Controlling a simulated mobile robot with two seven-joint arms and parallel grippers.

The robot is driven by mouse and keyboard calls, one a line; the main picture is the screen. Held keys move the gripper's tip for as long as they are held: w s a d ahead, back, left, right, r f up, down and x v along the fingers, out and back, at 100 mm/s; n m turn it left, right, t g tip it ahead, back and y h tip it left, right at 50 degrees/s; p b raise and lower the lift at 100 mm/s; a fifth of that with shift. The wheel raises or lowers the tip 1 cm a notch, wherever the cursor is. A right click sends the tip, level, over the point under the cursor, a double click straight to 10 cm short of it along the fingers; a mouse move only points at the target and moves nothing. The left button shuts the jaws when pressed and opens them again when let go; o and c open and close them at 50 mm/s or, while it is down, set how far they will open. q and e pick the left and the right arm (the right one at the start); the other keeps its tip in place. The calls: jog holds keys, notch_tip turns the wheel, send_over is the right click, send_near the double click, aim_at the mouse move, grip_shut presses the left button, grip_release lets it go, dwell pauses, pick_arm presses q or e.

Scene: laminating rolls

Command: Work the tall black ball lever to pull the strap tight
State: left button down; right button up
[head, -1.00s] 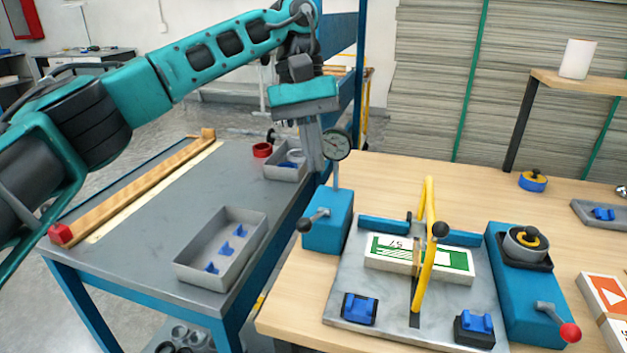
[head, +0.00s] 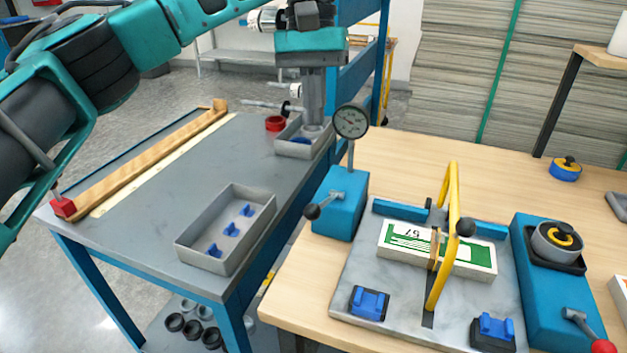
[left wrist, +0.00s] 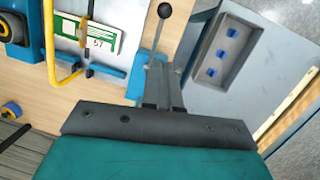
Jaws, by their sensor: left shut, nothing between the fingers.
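A blue block (head: 341,205) on the wooden table carries a lever with a black ball (head: 312,211) and a dial gauge (head: 351,121). The lever also shows in the left wrist view (left wrist: 164,11). Another black ball (head: 466,226) shows beside the yellow hoop (head: 447,225). A narrow brown strap (head: 435,250) crosses the white and green pack (head: 400,243) on the metal plate (head: 365,258). My left gripper (head: 313,127) is shut and empty, left of the gauge and apart from the levers; its fingers show in the left wrist view (left wrist: 170,72). My right gripper is not in view.
The grey bench at left holds a tray of blue clips (head: 262,232), a small grey tray (head: 295,149) and a red ring (head: 276,123). A blue unit with a red ball lever (head: 602,346) stands right of the plate. Blue posts (head: 356,60) rise behind.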

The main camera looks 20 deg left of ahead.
pick_arm(q)
jog(key=b, duration=0.1)
send_near(325, 202)
jog(key=s+f, duration=0.1)
jog(key=s, duration=0.1)
jog(key=shift+s+f, duration=1.35)
jog(key=shift+s, duration=0.05)
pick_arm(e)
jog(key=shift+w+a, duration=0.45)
